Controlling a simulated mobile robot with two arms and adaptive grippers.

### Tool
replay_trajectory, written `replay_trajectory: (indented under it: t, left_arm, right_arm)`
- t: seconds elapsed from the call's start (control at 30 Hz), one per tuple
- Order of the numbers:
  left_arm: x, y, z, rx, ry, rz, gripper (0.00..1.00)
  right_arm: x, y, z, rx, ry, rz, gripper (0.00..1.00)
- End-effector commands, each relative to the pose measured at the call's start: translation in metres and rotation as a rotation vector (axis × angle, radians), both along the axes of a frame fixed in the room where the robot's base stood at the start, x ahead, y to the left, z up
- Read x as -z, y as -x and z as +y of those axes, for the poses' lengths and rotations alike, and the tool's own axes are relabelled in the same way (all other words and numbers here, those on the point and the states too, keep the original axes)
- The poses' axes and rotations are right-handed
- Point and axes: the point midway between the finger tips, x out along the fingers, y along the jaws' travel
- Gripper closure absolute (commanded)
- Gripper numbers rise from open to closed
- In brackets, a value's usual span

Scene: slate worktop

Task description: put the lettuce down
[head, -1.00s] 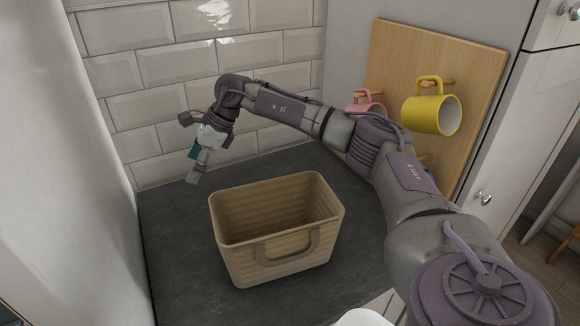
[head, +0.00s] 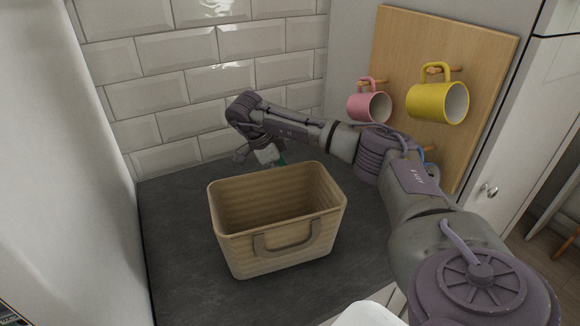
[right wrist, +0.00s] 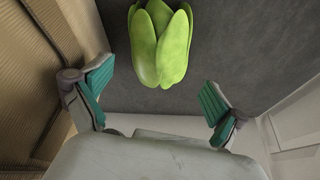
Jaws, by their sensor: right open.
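The lettuce (right wrist: 160,42) is a bright green head of smooth leaves, seen in the right wrist view against the dark slate worktop (right wrist: 222,50). My right gripper (right wrist: 154,92) is open, its teal-padded fingers apart. The lettuce is beyond the fingertips, roughly centred between them, and neither finger touches it. In the head view my right gripper (head: 271,157) is low behind the basket and partly hidden by its rim. The lettuce is hidden from the head view. My left gripper is not in view.
A tan ribbed basket (head: 275,246) stands on the worktop in front of my gripper; its wall (right wrist: 30,80) is close on the left in the wrist view. A pink mug (head: 368,106) and a yellow mug (head: 432,103) hang on a wooden board (head: 470,60). Worktop left of the basket is clear.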

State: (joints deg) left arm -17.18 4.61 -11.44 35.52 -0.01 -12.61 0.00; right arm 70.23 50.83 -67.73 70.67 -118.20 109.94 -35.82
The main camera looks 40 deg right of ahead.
Motion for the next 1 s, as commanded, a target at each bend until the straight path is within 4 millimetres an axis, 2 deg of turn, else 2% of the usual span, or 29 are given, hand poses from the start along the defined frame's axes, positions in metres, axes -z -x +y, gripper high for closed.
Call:
replay_trajectory:
  t: [0.23,0.37,0.5,0.8,1.0]
  left_arm:
    - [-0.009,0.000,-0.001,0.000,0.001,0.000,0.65]
    - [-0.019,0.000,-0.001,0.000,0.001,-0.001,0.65]
    - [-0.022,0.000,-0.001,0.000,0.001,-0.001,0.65]
    - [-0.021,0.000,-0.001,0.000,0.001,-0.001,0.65]
    - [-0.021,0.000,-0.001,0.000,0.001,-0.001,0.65]
  right_arm:
    - [0.016,0.005,-0.007,-0.001,0.000,0.002,0.04]
    - [0.032,0.011,-0.016,0.000,-0.001,0.002,0.04]
    - [0.050,0.014,-0.021,0.000,-0.001,0.002,0.04]
    - [0.056,0.014,-0.022,-0.001,-0.001,-0.002,0.04]
    - [0.055,0.015,-0.022,-0.001,-0.001,-0.002,0.37]
